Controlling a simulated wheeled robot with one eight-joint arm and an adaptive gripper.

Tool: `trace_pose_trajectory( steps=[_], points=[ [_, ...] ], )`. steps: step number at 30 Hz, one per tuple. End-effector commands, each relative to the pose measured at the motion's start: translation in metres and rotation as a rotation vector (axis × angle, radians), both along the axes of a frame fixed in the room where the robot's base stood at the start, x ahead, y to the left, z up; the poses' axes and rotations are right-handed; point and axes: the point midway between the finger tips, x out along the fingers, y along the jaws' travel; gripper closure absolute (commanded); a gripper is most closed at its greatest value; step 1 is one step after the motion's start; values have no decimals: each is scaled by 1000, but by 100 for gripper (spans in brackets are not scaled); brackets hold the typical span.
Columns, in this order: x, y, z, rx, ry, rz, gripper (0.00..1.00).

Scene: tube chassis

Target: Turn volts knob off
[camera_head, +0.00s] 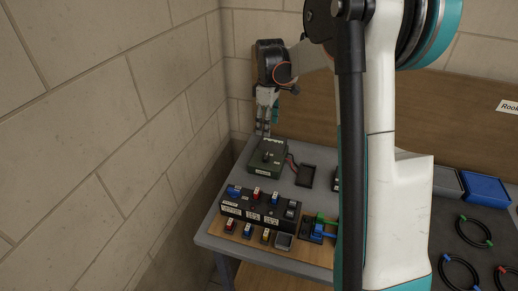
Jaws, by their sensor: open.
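A dark green box (268,157) sits at the back left of the grey table, with a small black knob (267,155) on its top; its labels are too small to read, so I cannot tell whether this is the volts knob or how it is set. My gripper (264,129) points down just above the back of this box, near the knob. It is open, and nothing shows between its fingers. I cannot tell whether it touches the box.
A black panel (262,208) with coloured switches stands at the table's front left. A small black item (306,176) lies right of the green box. My arm hides the table's middle. A blue bin (486,188) and several cable rings lie right. Walls stand close at left and behind.

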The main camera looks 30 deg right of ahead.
Motion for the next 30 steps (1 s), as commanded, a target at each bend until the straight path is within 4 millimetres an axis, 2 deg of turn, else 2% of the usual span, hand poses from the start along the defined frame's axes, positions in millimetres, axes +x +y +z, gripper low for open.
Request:
trace_pose_trajectory(
  steps=[3,6,11,14,24,30],
  points=[
    [10,-13,-17,6,27,36,43],
    [14,-18,-24,9,39,54,43],
    [15,-20,-34,11,43,63,43],
    [15,-20,-47,11,43,62,43],
    [15,-20,-112,10,42,61,43],
    [14,-19,-145,10,42,61,43]
  ],
)
